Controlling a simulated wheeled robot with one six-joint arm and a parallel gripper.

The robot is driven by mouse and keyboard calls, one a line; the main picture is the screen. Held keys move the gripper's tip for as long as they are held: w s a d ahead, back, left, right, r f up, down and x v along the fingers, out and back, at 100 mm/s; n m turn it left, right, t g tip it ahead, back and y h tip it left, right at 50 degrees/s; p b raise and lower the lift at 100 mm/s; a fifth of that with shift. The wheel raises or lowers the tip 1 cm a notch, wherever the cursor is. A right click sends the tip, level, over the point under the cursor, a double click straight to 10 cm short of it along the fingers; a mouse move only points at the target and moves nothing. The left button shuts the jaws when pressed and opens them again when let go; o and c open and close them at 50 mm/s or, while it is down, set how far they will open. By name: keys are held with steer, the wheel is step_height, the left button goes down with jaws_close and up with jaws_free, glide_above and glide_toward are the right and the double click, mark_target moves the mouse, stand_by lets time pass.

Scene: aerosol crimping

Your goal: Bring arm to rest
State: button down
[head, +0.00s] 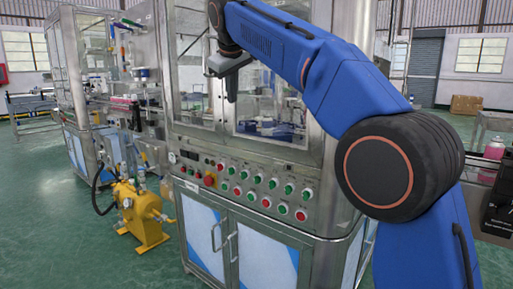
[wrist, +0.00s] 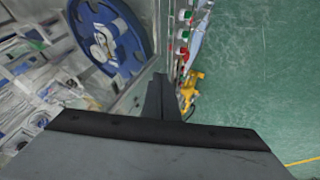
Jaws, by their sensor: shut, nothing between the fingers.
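My blue arm (head: 300,50) reaches up and across the upper right of the head view. My gripper (head: 231,97) hangs from its end, pointing down, in front of the glazed upper part of the crimping machine (head: 300,160). In the wrist view my gripper (wrist: 162,85) shows as two dark fingers closed together. Nothing is held between them. Whether it touches the machine cannot be told; it looks apart from it.
The button panel (head: 245,190) with several red and green buttons lies below my gripper. A yellow pump (head: 138,212) stands on the green floor (head: 60,230) at the left. A pink container (head: 493,149) stands at the right. Open floor lies at the lower left.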

steer(key=s+d+f, duration=0.1)
steer(key=s+d, duration=0.1)
steer(key=d, duration=0.3)
steer(key=s+d+f+m, duration=0.1)
steer(key=s+d, duration=0.1)
steer(key=d, duration=0.3)
steer(key=s+d+f+m, duration=0.1)
steer(key=d, duration=0.4)
steer(key=shift+s+d+f+g+h, duration=0.3)
steer(key=shift+s+d+g, duration=0.1)
steer(key=s+d+f+m, duration=0.3)
steer(key=s+d+f, duration=0.7)
steer(key=d, duration=0.4)
steer(key=s+d+f+m, duration=0.1)
steer(key=s+d+f, duration=0.3)
steer(key=s+f, duration=0.5)
steer(key=s+d+f+m+g, duration=0.1)
steer(key=s+d+f, duration=0.3)
steer(key=s+f, duration=0.5)
steer(key=s+d+f+m, duration=0.3)
steer(key=s+d+f, duration=0.1)
steer(key=s+f, duration=0.5)
steer(key=shift+s+f+g+h, duration=0.2)
steer(key=shift+f+g+h, duration=0.1)
steer(key=shift+f, duration=0.05)
